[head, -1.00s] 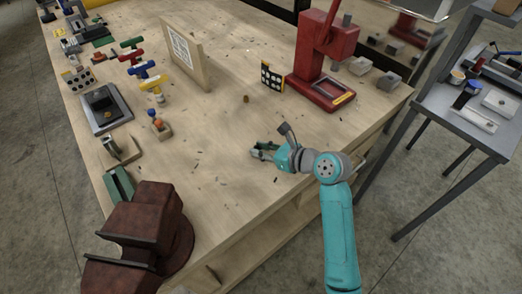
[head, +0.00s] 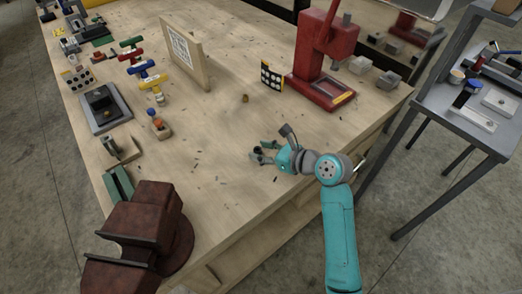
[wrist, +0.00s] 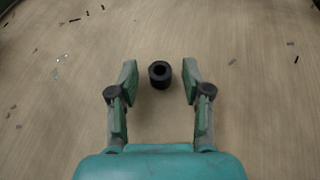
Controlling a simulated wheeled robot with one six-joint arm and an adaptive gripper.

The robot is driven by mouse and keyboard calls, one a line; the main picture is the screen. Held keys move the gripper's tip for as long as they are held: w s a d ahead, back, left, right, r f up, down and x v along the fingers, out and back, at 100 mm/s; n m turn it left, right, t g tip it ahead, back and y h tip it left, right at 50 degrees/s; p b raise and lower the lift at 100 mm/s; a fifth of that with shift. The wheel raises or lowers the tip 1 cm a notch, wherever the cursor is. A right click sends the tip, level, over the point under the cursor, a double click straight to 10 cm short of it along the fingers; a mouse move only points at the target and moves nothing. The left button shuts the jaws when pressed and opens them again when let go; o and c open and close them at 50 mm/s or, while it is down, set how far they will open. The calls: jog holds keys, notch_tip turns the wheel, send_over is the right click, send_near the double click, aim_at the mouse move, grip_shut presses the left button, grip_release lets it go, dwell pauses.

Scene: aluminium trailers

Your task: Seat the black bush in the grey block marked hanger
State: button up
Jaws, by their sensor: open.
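The black bush (wrist: 160,74) is a short dark ring with an open hole, standing on the wooden bench top in the wrist view. My gripper (wrist: 160,82) is open, its two green-grey fingertips on either side of the bush with a gap on each side. In the head view my gripper (head: 263,151) is low over the right-front part of the bench; the bush is small and dark there and hard to separate from the fingers. Small grey blocks (head: 360,65) (head: 389,79) lie at the bench's right end beyond the red press; no hanger marking is readable.
A rust-red vice (head: 150,225) is at the front left. An upright board (head: 186,55) and several fittings line the left. The bench middle is mostly clear.

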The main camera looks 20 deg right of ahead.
jog(key=v, duration=1.1)
jog(key=shift+f, duration=0.1)
jog(key=shift+o, duration=0.5)
jog(key=shift+s+d, duration=0.1)
jog(key=w+r+g, duration=0.1)
jog(key=w+a+r+g+h, duration=0.1)
jog(key=w+r+g, duration=0.1)
jog(key=shift+a+h, duration=0.3)
jog(key=shift+g+h, duration=0.3)
jog(key=x, duration=0.5)
jog(key=shift+w+a+r, duration=0.15)
jog(key=shift+w+r, duration=0.05)
jog(key=shift+w, duration=0.2)
jog(key=shift+s+x, duration=0.2)
jog(key=shift+x, duration=2.45)
jog(key=shift+a+f, duration=0.1)
jog(key=shift+f, duration=0.05)
jog(key=shift+c, duration=0.2)
grip_shut()
